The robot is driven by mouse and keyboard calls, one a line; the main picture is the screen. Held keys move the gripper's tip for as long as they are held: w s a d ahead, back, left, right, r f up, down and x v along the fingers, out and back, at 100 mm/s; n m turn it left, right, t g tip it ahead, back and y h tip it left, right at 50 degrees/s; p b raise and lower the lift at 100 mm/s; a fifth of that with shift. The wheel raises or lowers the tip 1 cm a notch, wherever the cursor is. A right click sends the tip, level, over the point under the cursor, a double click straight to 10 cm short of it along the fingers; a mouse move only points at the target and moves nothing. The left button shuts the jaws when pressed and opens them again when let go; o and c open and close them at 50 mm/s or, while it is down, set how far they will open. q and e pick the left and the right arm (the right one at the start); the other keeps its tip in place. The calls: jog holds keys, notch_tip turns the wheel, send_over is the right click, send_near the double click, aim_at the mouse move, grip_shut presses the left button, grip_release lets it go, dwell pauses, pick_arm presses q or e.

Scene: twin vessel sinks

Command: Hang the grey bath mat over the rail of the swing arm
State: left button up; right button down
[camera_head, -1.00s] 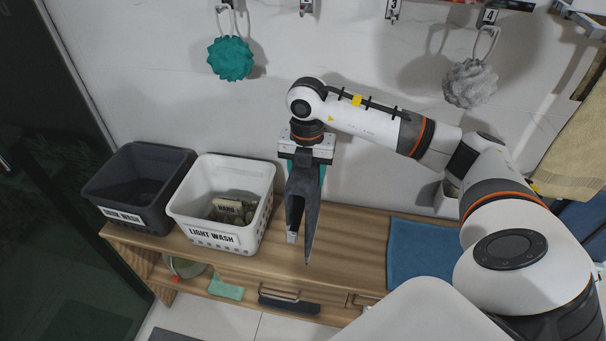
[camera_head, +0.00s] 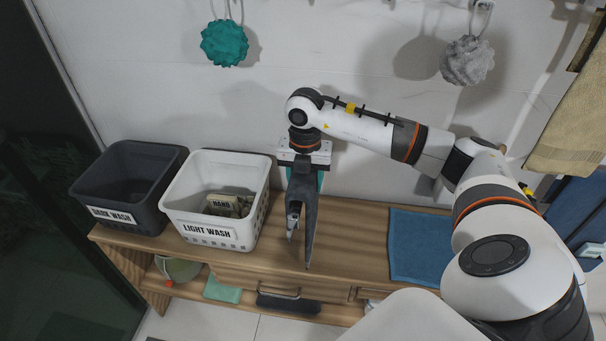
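My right gripper (camera_head: 300,252) points down at mid-picture, in front of the wooden bench. Its dark tapered fingers are apart at the tips, and I see nothing held between them. My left gripper is out of view. I cannot identify the grey bath mat for certain; a dark grey folded cloth (camera_head: 288,304) lies on the bench's lower shelf. The swing arm is not clearly shown; a bit of metal fitting (camera_head: 572,12) is cut off at the top right.
A dark wash bin (camera_head: 128,160) and a white wash bin (camera_head: 205,243) stand on the bench's left. A blue cloth (camera_head: 420,245) lies on its right. Teal (camera_head: 224,44) and grey (camera_head: 467,62) puffs hang on the wall. A tan towel (camera_head: 572,115) hangs at right.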

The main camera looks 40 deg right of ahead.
jog(key=shift+d, duration=0.1)
jog(key=shift+c, duration=2.4)
grip_release()
jog(key=shift+r, duration=0.1)
notch_tip(320, 180, up, 12)
jog(key=shift+f+b, duration=0.1)
jog(key=shift+b, duration=0.3)
